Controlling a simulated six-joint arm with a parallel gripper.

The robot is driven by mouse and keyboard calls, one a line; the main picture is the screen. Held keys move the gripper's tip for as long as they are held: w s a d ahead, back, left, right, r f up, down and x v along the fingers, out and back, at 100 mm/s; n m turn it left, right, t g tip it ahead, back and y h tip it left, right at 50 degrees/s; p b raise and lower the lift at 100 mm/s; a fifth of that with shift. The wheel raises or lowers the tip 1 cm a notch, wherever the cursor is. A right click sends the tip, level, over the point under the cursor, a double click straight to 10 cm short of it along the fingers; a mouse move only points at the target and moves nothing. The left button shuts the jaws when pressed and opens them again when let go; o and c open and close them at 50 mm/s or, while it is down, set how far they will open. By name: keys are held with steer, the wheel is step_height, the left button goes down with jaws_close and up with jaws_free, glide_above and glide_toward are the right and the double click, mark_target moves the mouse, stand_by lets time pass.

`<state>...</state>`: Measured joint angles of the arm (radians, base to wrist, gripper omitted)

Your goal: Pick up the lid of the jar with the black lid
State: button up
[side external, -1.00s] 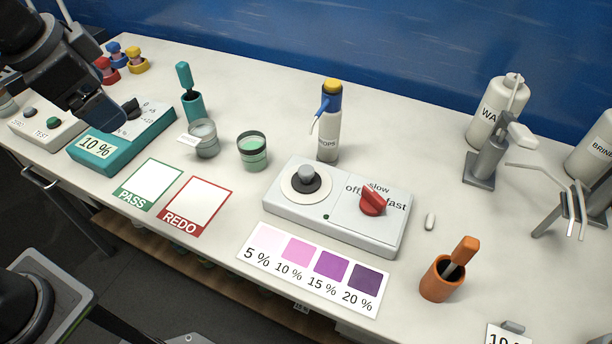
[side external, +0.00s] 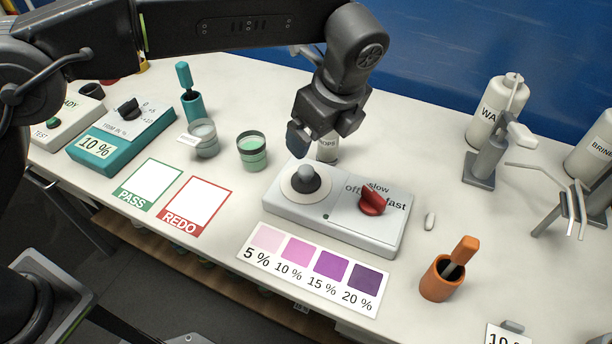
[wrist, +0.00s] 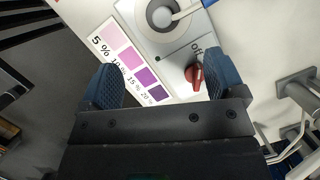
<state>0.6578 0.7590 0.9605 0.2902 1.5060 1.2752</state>
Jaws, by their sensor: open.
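No jar with a black lid can be made out for certain. A small dark cylinder (side external: 92,90) stands at the far left in the side view, behind the READY/TEST box; I cannot tell whether it is a jar or a lid. A red piece (side external: 109,81) and a yellow piece (side external: 142,67) show only partly beneath my arm. My gripper (side external: 298,140) hangs above the back left of the white stirrer box (side external: 335,225), far right of the dark cylinder. In the wrist view its blue fingers (wrist: 163,82) are wide apart with nothing between them.
A teal 10 % box (side external: 105,145), grey cup (side external: 204,140) and green cup (side external: 252,152) stand left of my gripper. The drops bottle (side external: 327,148) is close behind it. An orange holder (side external: 440,280) and pump bottles stand right. The PASS and REDO cards lie flat in front.

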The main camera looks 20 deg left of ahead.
mark_target(307, 170)
steer(key=x, duration=0.8)
steer(key=shift+d+x, duration=0.15)
steer(key=shift+x, duration=1.25)
steer(key=shift+d+x, duration=0.1)
steer(key=shift+x, duration=1.3)
steer(key=c, duration=0.9)
steer(key=shift+c, duration=0.2)
steer(key=shift+w, duration=0.1)
